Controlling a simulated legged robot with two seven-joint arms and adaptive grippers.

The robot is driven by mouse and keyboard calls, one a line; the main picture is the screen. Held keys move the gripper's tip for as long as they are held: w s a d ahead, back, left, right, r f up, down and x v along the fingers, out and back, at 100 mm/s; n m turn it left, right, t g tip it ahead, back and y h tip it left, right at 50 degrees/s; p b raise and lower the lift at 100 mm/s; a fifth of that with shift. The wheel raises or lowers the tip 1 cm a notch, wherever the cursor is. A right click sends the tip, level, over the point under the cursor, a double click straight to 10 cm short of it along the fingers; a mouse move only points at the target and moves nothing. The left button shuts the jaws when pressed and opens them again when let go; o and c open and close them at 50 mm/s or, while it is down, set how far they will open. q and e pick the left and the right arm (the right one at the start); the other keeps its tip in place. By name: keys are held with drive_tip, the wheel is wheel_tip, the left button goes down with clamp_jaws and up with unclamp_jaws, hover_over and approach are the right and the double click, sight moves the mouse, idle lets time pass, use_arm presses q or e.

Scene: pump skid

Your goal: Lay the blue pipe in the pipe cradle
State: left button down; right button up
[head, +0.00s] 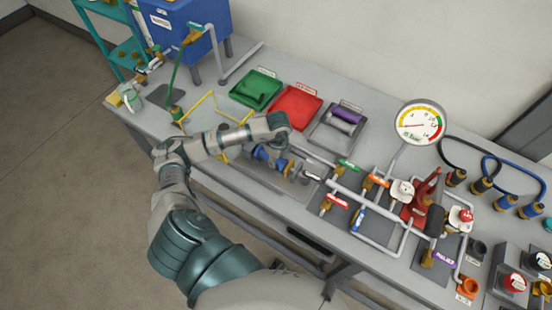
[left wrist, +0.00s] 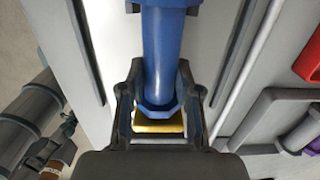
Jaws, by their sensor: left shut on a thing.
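The blue pipe (left wrist: 162,55) runs up from between my left gripper's fingers (left wrist: 160,108) in the left wrist view. The left gripper is shut on its near end, and a yellow piece (left wrist: 158,124) shows between the fingers there. In the head view, blue flanged parts (head: 260,152) show on the bench just below my left wrist; the fingers themselves are mostly hidden. I cannot clearly make out the pipe cradle; dark pieces sit either side of the pipe at the top of the wrist view. My right gripper is not in view.
Green (head: 256,90) and red (head: 295,106) trays and a grey tray (head: 322,136) with a purple-ended roller lie behind. Yellow bars (head: 200,108) stand to the left. Pipes, valves and a gauge (head: 421,122) crowd the right. The bench's front edge is close by.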

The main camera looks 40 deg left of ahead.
use_arm(q)
drive_tip(key=shift+f, duration=0.1)
drive_tip(key=c, duration=0.9)
unclamp_jaws()
drive_tip(key=shift+o, duration=0.9)
drive_tip(key=shift+r, duration=0.2)
wheel_tip(320, 180, up, 11)
drive_tip(key=shift+d+r, duration=0.2)
drive_tip(key=shift+d, duration=0.2)
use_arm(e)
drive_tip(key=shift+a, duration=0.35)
